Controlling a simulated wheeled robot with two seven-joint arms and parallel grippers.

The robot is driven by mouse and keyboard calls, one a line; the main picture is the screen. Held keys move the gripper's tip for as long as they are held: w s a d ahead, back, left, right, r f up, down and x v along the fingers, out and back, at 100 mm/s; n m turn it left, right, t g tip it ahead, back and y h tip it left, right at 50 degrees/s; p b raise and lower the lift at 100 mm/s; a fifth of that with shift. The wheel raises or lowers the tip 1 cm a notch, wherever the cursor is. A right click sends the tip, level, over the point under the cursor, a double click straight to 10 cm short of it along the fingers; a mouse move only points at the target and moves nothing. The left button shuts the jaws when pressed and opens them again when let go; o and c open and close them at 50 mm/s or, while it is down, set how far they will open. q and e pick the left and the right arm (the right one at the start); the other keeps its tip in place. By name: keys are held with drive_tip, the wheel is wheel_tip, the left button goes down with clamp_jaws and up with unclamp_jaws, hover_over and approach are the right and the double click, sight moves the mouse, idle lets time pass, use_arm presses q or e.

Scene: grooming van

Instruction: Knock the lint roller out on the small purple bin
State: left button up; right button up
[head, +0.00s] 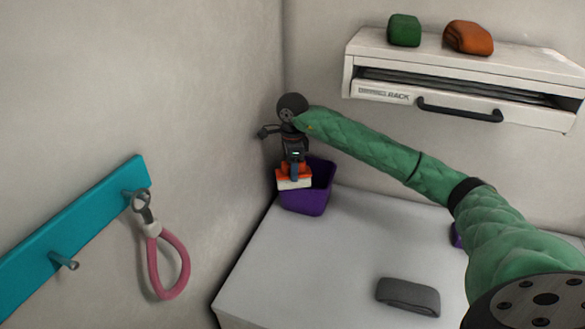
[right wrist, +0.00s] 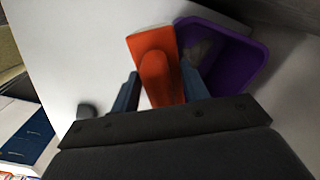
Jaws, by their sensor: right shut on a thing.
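The purple bin (head: 309,190) stands on the white table at its far left corner, by the two walls. My right gripper (head: 295,160) is shut on the lint roller (head: 294,178), which has an orange body and a white lower part. In the head view the roller shows in front of the bin's left side; I cannot tell whether they touch. In the right wrist view the orange roller (right wrist: 158,70) sits between the fingers, with the open purple bin (right wrist: 236,52) beside it at the right. Something greyish lies inside the bin. My left gripper is not in view.
A grey folded cloth (head: 408,296) lies on the white table (head: 300,270). A rack (head: 450,80) on the back wall holds a green bundle (head: 404,30) and an orange one (head: 468,38). A teal hook rail (head: 80,230) with a pink loop (head: 168,265) is on the left wall.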

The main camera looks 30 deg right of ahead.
drive_tip(key=shift+b, duration=0.45)
idle(1.1)
idle(0.4)
drive_tip(key=shift+r, duration=0.7)
drive_tip(key=shift+f+b, duration=0.6)
drive_tip(key=shift+f, duration=0.1)
idle(0.7)
drive_tip(key=shift+f+b, duration=0.15)
drive_tip(key=shift+b, duration=0.25)
idle(1.5)
drive_tip(key=shift+r, duration=0.2)
drive_tip(key=shift+r+p, duration=0.5)
drive_tip(key=shift+r, duration=2.45)
